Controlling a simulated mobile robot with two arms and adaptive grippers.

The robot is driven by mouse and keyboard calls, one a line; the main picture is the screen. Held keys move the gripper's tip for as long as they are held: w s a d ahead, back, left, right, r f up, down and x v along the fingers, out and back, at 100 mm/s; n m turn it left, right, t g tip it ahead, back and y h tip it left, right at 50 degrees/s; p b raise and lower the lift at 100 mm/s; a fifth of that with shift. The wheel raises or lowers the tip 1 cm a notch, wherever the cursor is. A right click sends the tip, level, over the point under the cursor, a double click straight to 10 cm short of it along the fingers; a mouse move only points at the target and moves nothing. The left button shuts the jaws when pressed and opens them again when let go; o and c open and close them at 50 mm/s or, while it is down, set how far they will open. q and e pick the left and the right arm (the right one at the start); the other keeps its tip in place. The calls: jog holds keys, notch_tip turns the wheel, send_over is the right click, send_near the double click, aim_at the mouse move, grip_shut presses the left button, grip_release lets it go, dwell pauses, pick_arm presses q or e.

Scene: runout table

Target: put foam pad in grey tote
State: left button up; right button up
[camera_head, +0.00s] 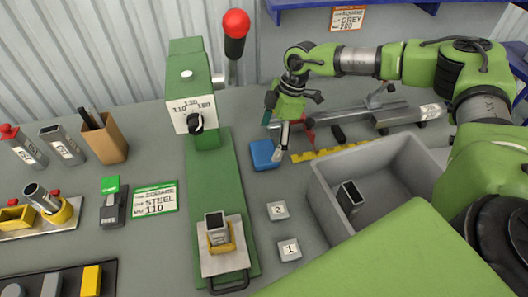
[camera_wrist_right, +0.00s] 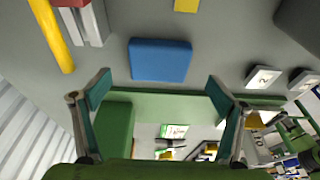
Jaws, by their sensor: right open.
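The foam pad, a small blue block (camera_head: 264,155), lies flat on the grey table, just right of the green press. It also shows in the right wrist view (camera_wrist_right: 160,60), ahead of and between the fingertips. My right gripper (camera_head: 277,135) is open and points down beside the pad's right side, with nothing between its fingers. The fingers are spread in the right wrist view (camera_wrist_right: 159,80), with the pad apart from them. The grey tote (camera_head: 325,207) stands to the right and holds a grey square tube (camera_head: 350,196). My left gripper is not in view.
The green press (camera_head: 186,85) with its red-knobbed lever stands left of the pad. A yellow ruler (camera_head: 325,152) and a metal rail (camera_head: 350,120) lie behind the tote. Number blocks (camera_head: 278,210) (camera_head: 289,249) sit between press and tote.

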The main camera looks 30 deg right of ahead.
aim_at(265, 151)
jog(key=shift+a+f+p, duration=0.25)
jog(key=shift+f+p, duration=0.25)
jog(key=shift+f, duration=0.1)
jog(key=p+x, duration=0.1)
jog(key=x, duration=0.2)
jog(key=shift+w+f, duration=0.15)
jog(key=shift+f, duration=0.35)
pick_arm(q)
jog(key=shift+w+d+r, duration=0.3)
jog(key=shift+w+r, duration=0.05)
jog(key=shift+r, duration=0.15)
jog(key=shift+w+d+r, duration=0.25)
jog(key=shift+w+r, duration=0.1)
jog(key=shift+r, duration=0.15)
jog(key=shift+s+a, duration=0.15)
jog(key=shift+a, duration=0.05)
pick_arm(e)
jog(key=c, duration=0.8)
